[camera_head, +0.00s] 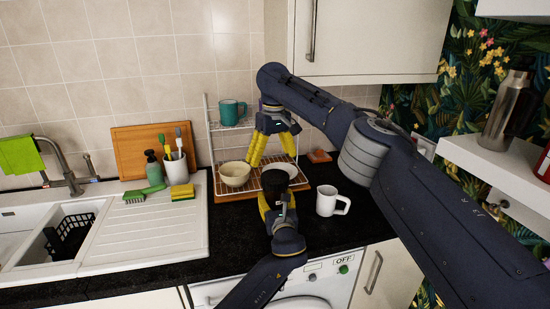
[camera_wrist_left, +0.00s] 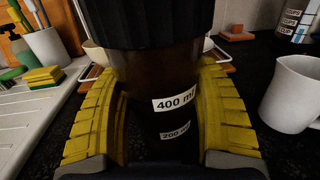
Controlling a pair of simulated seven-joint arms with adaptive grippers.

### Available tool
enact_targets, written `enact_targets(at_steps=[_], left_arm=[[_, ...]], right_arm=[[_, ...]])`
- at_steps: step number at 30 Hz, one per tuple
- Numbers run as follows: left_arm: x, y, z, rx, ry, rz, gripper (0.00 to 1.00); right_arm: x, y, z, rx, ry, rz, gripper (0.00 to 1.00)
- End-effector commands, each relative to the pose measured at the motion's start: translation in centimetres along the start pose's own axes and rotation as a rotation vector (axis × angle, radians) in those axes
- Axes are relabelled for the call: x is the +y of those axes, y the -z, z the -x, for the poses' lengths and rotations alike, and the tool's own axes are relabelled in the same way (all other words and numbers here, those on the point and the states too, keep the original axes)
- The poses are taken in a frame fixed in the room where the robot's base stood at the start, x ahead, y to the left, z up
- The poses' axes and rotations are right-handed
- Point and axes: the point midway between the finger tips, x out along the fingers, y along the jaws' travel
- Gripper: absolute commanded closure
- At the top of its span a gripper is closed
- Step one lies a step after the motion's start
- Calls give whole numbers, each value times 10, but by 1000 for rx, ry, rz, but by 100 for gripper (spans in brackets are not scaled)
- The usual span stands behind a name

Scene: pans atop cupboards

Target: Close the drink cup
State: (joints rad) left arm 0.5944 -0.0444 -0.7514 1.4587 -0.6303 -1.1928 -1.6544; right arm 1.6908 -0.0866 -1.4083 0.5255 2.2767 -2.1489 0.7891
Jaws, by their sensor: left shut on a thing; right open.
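The drink cup is a dark, brownish see-through vessel with white 400 ml and 200 ml labels; its body (camera_wrist_left: 152,72) fills the middle of the left wrist view. A black ribbed band (camera_wrist_left: 160,22) is around its top. In the head view the cup's dark top (camera_head: 275,180) shows above my left gripper (camera_head: 277,198). That gripper is shut on the cup, one yellow finger on each side, and holds it upright. My right gripper (camera_head: 272,159) is open, its yellow fingers pointing down above and behind the cup. I cannot tell whether a separate lid is on the cup.
A white mug (camera_head: 327,204) stands close right of the cup. A cream bowl (camera_head: 234,174) is at left by the wire rack (camera_head: 213,140), which holds a teal mug (camera_head: 231,112). The sink drainer (camera_head: 150,240) lies left. Black worktop (camera_head: 235,225) is clear in front of the bowl.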

Motion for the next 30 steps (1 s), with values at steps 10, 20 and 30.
enact_targets(at_steps=[10, 20, 30], left_arm=[[0, -1, 0, -1, 0, 0, 100], [0, -1, 0, -1, 0, 0, 100], [0, -1, 0, -1, 0, 0, 100]], right_arm=[[4, -2, 3, -10, -12, 557, 0], [8, -4, 3, -28, -19, 1010, 0], [8, -5, 3, -36, -17, 1226, 0]])
